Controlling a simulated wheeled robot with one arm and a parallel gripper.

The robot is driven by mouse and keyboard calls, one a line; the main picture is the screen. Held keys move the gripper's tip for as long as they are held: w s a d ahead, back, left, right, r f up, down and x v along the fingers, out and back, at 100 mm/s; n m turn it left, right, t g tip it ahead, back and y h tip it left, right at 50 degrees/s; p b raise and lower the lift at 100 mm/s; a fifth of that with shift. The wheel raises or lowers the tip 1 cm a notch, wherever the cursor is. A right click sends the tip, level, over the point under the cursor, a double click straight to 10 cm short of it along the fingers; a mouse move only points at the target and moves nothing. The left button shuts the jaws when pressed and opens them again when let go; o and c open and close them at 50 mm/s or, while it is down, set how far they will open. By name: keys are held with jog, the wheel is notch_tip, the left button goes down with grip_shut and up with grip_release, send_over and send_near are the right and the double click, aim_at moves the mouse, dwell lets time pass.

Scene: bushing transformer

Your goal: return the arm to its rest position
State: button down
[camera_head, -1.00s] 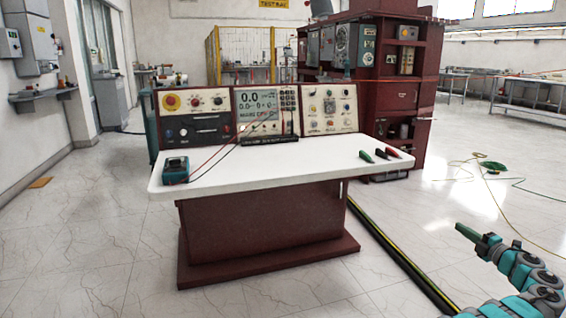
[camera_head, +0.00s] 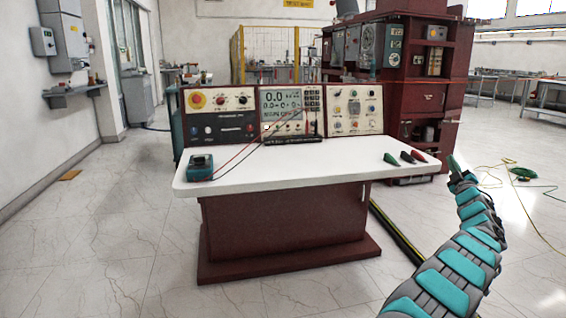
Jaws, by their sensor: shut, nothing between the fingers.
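My arm (camera_head: 452,268) rises from the bottom edge at the right, in grey and teal segments. It curves up beside the right end of the white-topped test desk (camera_head: 270,178). My gripper (camera_head: 453,162) is at its upper end, a small green and dark tip pointing up. It is shut, and I see nothing held. In the picture it lies just right of the green, black and red clips (camera_head: 406,158) on the desk top, apart from them.
A teal meter (camera_head: 200,167) with red and black leads stands at the desk's left. The control panel (camera_head: 287,113) lines its back. A dark red cabinet (camera_head: 405,80) stands behind.

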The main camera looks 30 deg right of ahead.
jog(key=w+a+r+m+g+y, duration=0.1)
jog(key=w+a+m+g+y, duration=0.15)
jog(key=w+a, duration=0.8)
jog(key=w+a+r+m+g+y, duration=0.15)
jog(key=w+a+m, duration=0.4)
jog(key=a, duration=0.75)
jog(key=s+a+f+n+g+y, duration=0.1)
jog(key=a+f+g+y, duration=0.15)
jog(key=a, duration=1.05)
jog(key=a+f+n+g+y, duration=0.1)
jog(key=a+f+y, duration=0.15)
jog(key=a, duration=0.95)
jog(key=s+a+f+n+g+y, duration=0.1)
jog(key=s+a+f+g, duration=0.25)
jog(key=s+a, duration=0.6)
jog(key=s+a+f+n+g+y, duration=0.15)
jog(key=s+a+f, duration=0.35)
jog(key=s+a, duration=0.5)
jog(key=s+a+f+g, duration=0.2)
jog(key=s+a, duration=0.1)
jog(key=s, duration=0.6)
jog(key=s+a+f+g, duration=0.2)
jog(key=s+a+g, duration=0.1)
jog(key=s, duration=0.7)
jog(key=s+a+f+g, duration=0.2)
jog(key=s+a, duration=0.2)
jog(key=s, duration=0.6)
jog(key=shift+a+f+y, duration=0.25)
jog(key=shift+f+y, duration=0.05)
jog(key=shift+y, duration=0.15)
